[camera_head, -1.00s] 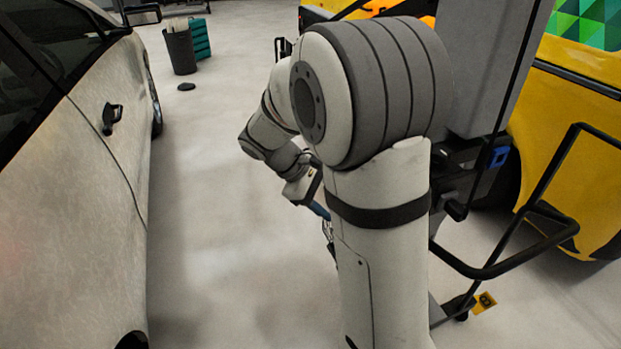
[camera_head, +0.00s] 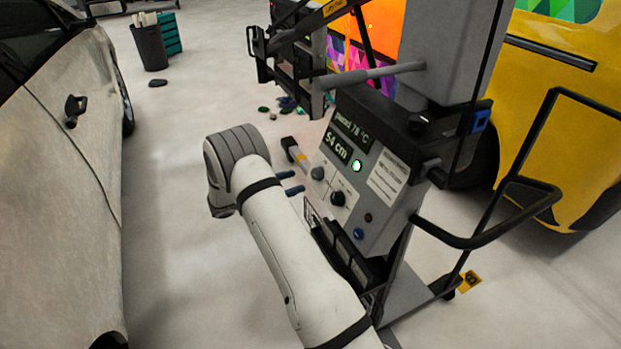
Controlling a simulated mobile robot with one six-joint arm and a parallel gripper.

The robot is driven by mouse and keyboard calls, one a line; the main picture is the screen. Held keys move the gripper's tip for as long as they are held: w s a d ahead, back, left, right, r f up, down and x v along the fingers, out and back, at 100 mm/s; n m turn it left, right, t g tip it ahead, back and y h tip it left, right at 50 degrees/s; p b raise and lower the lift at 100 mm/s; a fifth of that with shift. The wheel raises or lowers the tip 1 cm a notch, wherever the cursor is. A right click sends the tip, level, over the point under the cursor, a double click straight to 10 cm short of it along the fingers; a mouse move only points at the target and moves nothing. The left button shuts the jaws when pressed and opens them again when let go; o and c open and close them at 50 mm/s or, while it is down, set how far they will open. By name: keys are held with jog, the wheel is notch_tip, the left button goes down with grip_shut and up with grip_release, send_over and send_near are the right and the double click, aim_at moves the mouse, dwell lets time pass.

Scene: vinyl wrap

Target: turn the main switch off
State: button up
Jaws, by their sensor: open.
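A grey control panel (camera_head: 385,215) on a cart faces left. It carries two dark round knobs, an upper one (camera_head: 318,173) and a lower one (camera_head: 338,198); their labels are too small to read, so I cannot tell which is the main switch. A round green light (camera_head: 357,166) glows on the panel. Two blue-grey fingers, which look like my gripper (camera_head: 296,182), show apart and empty just left of the knobs. My arm hides the rest of the gripper. I cannot tell whether the fingers touch the panel.
The display (camera_head: 337,147) reads 54 cm, with a 78 °C line above. A black tubular handle (camera_head: 480,240) sticks out right of the panel. A light car (camera_head: 60,200) stands left and a yellow vehicle (camera_head: 560,100) right. Bare floor lies between the car and my arm.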

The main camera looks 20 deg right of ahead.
aim_at(313, 176)
jog(key=d, duration=0.6)
jog(key=shift+c, duration=0.5)
